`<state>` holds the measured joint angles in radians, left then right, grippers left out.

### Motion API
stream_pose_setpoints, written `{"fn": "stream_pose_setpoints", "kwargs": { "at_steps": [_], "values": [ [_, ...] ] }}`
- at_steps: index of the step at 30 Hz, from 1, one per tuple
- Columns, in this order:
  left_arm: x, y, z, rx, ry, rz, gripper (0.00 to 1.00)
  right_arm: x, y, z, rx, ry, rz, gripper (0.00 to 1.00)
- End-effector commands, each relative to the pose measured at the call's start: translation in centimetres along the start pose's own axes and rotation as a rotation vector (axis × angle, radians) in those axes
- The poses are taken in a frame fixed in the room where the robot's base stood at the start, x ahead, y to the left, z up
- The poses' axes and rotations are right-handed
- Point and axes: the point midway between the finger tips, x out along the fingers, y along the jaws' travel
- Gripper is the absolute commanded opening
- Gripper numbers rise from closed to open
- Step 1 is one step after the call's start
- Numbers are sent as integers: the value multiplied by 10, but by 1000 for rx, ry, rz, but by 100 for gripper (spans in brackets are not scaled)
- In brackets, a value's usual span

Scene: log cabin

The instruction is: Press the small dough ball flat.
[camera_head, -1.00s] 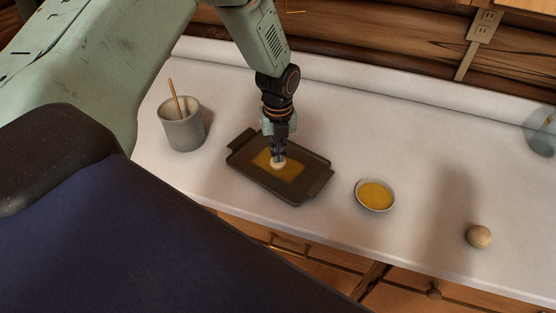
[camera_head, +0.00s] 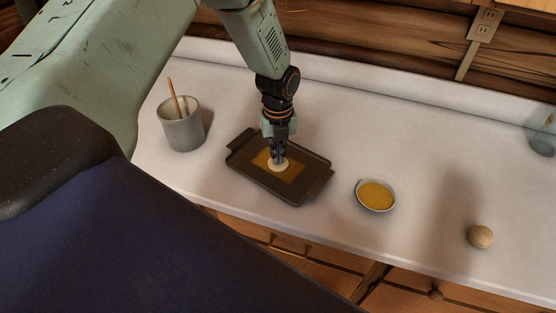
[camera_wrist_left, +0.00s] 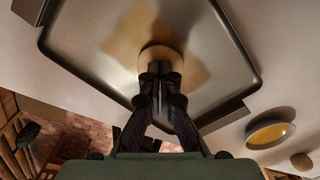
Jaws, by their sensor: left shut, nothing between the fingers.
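The small dough ball (camera_head: 278,165) lies on a yellow-brown patch (camera_head: 292,174) in the dark tray (camera_head: 262,185). It looks like a pale, flattened disc, and it also shows in the left wrist view (camera_wrist_left: 160,54). My left gripper (camera_head: 279,158) is shut and points down, with its fingertips on top of the dough. In the left wrist view the closed fingertips (camera_wrist_left: 160,68) cover the near part of the dough. My right gripper is not in view.
A grey cup (camera_head: 182,130) with a wooden stick stands left of the tray. A small bowl of yellow contents (camera_head: 376,196) sits to its right.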

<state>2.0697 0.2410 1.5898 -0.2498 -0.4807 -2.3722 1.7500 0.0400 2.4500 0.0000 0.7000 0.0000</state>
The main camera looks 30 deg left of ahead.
Motion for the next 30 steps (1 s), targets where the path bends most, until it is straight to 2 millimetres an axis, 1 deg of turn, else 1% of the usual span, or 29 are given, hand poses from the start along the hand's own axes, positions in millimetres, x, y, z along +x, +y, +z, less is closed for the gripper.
{"fn": "stream_pose_setpoints", "kwargs": {
  "at_steps": [5, 10, 30],
  "values": [
    [2, 0, 0, 0, 0, 0, 0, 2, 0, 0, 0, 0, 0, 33],
    [-3, 0, 0, 0, 0, 0, 0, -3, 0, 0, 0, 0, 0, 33],
    [-62, 0, 0, 0, 0, -1, 0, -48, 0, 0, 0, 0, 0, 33]
  ]
}}
